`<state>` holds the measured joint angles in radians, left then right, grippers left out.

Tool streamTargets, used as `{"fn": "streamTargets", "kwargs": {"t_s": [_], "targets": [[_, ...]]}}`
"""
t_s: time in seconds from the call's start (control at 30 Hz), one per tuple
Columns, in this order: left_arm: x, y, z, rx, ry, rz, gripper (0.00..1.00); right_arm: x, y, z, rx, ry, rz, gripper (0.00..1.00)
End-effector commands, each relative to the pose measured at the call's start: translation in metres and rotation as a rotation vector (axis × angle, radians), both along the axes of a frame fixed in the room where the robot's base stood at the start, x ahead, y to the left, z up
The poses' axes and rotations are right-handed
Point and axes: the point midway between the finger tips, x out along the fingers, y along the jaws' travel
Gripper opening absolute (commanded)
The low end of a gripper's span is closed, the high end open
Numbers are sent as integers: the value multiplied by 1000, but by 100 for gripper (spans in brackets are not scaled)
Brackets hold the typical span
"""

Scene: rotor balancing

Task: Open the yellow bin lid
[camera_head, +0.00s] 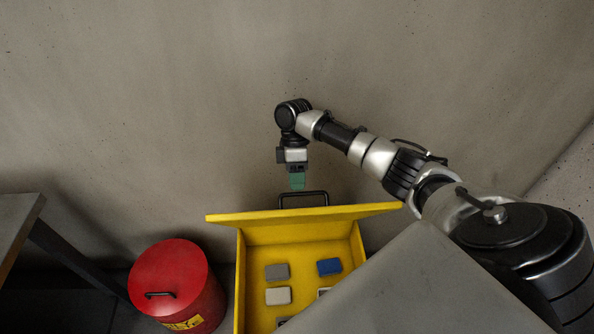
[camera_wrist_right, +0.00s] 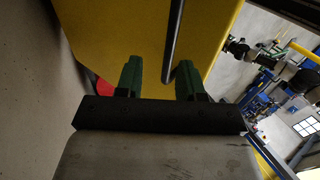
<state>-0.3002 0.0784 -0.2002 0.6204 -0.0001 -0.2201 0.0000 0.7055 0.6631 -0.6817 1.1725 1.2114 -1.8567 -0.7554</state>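The yellow bin (camera_head: 240,290) stands at the bottom centre of the head view. Its yellow lid (camera_head: 340,216) is raised and seen nearly edge-on, so the inside shows. A dark bar handle (camera_head: 303,194) is on the lid's far side. My right gripper (camera_head: 297,187) points down just above the handle. In the right wrist view my right gripper (camera_wrist_right: 159,72) has its green fingers apart. There the handle (camera_wrist_right: 173,40) runs between the fingers, closer to the right one, with the yellow lid (camera_wrist_right: 120,30) behind. I cannot tell whether they touch. My left gripper is out of view.
Inside the bin lie several small blocks, including a blue one (camera_head: 329,267) and a grey one (camera_head: 277,272). A red round bin (camera_head: 170,270) stands to the left. A table (camera_head: 18,215) is at the far left. A bare wall (camera_head: 150,100) rises behind.

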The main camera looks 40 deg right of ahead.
Motion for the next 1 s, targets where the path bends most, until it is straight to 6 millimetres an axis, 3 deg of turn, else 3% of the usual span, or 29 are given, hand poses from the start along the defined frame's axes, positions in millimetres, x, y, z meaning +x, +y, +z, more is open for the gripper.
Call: {"fn": "streamTargets", "kwargs": {"t_s": [0.2, 0.4, 1.0], "targets": [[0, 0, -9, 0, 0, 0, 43, 18, -11, 39, -2, -4, -1, 38], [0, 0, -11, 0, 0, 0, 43, 27, -16, 61, -1, -1, -1, 38], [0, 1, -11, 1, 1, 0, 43, 28, -17, 66, -1, 1, 0, 38]]}}
